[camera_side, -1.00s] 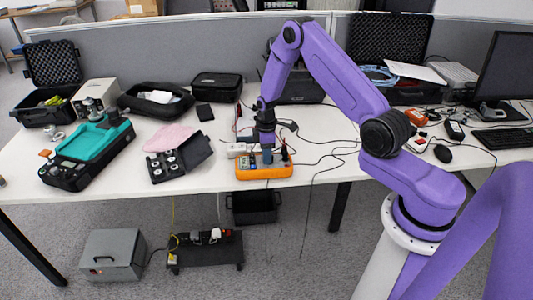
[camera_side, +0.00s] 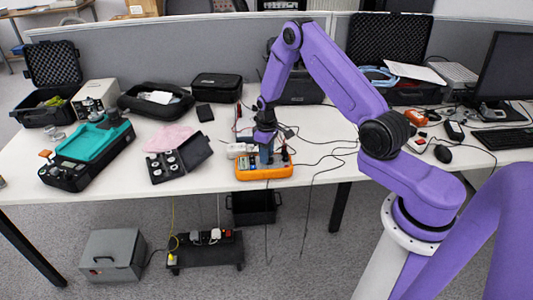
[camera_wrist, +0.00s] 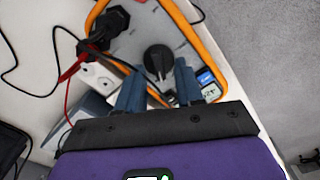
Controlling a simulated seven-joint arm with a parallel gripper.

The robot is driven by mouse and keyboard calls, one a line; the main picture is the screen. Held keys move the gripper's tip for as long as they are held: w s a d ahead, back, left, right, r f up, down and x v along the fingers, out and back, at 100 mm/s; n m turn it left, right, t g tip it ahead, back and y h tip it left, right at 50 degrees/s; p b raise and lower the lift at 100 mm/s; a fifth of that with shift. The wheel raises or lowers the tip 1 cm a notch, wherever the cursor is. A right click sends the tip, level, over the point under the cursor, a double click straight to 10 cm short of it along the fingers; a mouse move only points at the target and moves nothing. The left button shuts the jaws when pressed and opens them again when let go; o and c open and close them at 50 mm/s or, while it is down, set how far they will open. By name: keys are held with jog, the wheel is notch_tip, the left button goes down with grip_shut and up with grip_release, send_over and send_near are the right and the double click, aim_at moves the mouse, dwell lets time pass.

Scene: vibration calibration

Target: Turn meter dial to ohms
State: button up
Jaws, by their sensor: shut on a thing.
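The orange meter (camera_side: 280,174) lies on the white table below my gripper (camera_side: 265,160). In the wrist view, its orange rim (camera_wrist: 205,35), grey face and small display (camera_wrist: 211,91) show. Its round black dial (camera_wrist: 158,58) stands between the fingertips of my gripper (camera_wrist: 158,72). My gripper points down and its two blue-grey fingers are shut on the dial. Black plugs (camera_wrist: 108,25) with leads sit in the meter's face at the other end from the display. The dial markings are too small to read.
A white power strip (camera_side: 240,149) lies just behind the meter, with loose cables to the right. An open black case of weights (camera_side: 195,150) and a teal-topped device (camera_side: 90,140) stand to the left. The table's front edge is close to the meter.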

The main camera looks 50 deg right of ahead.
jog(key=shift+m, duration=0.8)
jog(key=o, duration=1)
notch_tip(320, 180, up, 17)
jog(key=shift+r, duration=0.2)
